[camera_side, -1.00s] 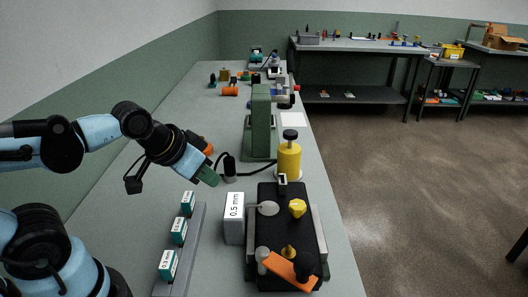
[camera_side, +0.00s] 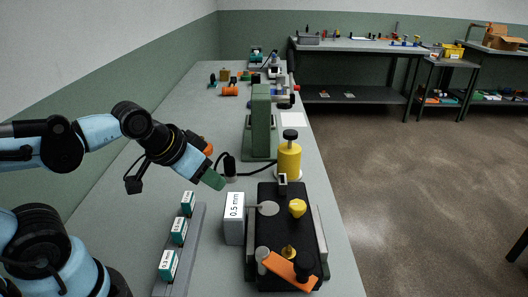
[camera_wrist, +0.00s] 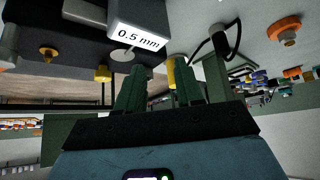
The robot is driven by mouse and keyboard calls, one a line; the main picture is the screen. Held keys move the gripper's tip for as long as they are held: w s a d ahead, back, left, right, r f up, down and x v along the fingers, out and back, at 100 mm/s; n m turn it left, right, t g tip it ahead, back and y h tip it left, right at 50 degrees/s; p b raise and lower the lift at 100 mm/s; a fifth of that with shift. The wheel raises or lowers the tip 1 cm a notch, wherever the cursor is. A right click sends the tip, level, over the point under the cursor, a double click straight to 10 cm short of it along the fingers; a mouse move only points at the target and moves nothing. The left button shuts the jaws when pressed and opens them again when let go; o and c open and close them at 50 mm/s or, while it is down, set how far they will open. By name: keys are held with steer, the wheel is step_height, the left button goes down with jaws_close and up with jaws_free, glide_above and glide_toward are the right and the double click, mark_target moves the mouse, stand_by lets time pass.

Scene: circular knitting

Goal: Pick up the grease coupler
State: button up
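What I take to be the grease coupler is a small dark upright cylinder (camera_side: 230,168) with a black hose, on the bench between the green column and my gripper. It also shows in the wrist view as a dark cylinder (camera_wrist: 234,30) at upper right. My gripper (camera_side: 214,180) has green fingers and is just left of and nearer the camera than the cylinder, apart from it as far as I can tell. In the wrist view the fingers (camera_wrist: 160,82) stand apart with nothing visible held between them.
A grey block labelled 0.5 mm (camera_side: 234,218) and a black fixture (camera_side: 286,225) stand in front. A yellow cylinder (camera_side: 289,160) and a green column (camera_side: 260,125) stand behind. Small labelled boxes (camera_side: 179,231) line a grey rail at left. An orange part (camera_side: 208,149) lies behind my wrist.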

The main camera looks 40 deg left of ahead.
steer(key=o, duration=0.5)
steer(key=shift+c, duration=0.2)
steer(key=m+g, duration=0.4)
steer(key=g, duration=0.1)
glide_toward(228, 158)
steer(key=shift+w+d+h, duration=0.1)
steer(key=shift+w+h, duration=0.2)
steer(key=shift+w+a+f+g, duration=0.15)
steer(key=shift+a+g, duration=0.1)
steer(key=shift+g, duration=0.05)
steer(key=shift+w+a+f+m, duration=0.15)
steer(key=shift+f+m, duration=0.15)
steer(key=shift+f, duration=0.25)
steer(key=shift+w+d+f, duration=0.15)
steer(key=shift+w+f, duration=0.05)
steer(key=shift+f, duration=1.65)
steer(key=shift+w+d+f, duration=0.1)
steer(key=shift+w+f, duration=0.05)
steer(key=shift+f, duration=1.7)
steer(key=shift+w+d+f, duration=0.15)
steer(key=shift+w+f, duration=0.05)
steer(key=shift+f, duration=1.65)
